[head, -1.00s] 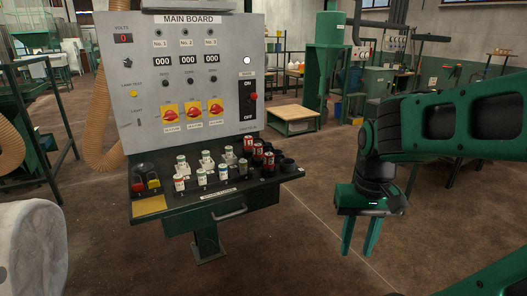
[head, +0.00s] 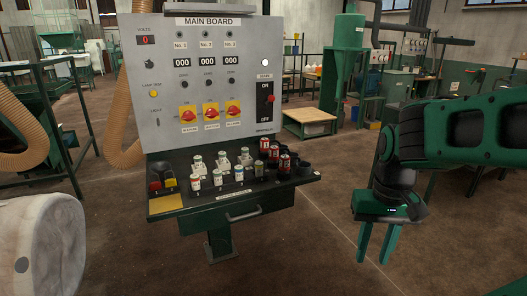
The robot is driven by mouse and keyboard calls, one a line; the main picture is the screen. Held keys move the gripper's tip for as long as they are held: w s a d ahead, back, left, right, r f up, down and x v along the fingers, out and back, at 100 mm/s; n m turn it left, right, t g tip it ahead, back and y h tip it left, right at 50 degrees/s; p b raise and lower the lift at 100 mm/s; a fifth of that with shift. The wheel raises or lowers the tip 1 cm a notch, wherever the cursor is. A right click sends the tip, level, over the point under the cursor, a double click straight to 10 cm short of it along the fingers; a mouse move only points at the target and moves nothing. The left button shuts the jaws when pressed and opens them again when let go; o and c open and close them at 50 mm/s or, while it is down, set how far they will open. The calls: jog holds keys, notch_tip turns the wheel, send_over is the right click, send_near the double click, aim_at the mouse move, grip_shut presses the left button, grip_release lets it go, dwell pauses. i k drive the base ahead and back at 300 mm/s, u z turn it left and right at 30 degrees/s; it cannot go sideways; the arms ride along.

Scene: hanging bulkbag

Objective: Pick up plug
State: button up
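Several small plugs stand on the dark shelf (head: 185,213) of the main board. A red and dark plug (head: 264,149) is among a cluster at the right of the shelf. White plugs (head: 222,160) stand in the middle, some with coloured tops. It is unclear which one the task means. My gripper (head: 376,254) points down at the right, in front of the board and well apart from the shelf. Its two green fingers are spread with nothing between them.
The grey main board (head: 205,85) rises behind the shelf, with red and yellow switches. A drawer (head: 242,212) sits under the shelf. A big white bag (head: 40,245) is at the lower left. A low wooden table (head: 309,117) stands behind. The floor between shelf and gripper is clear.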

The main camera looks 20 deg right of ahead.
aim_at(265, 143)
jog(key=k, duration=0.65)
jog(key=z, duration=0.6)
jog(key=i, duration=2.25)
jog(key=u, duration=0.6)
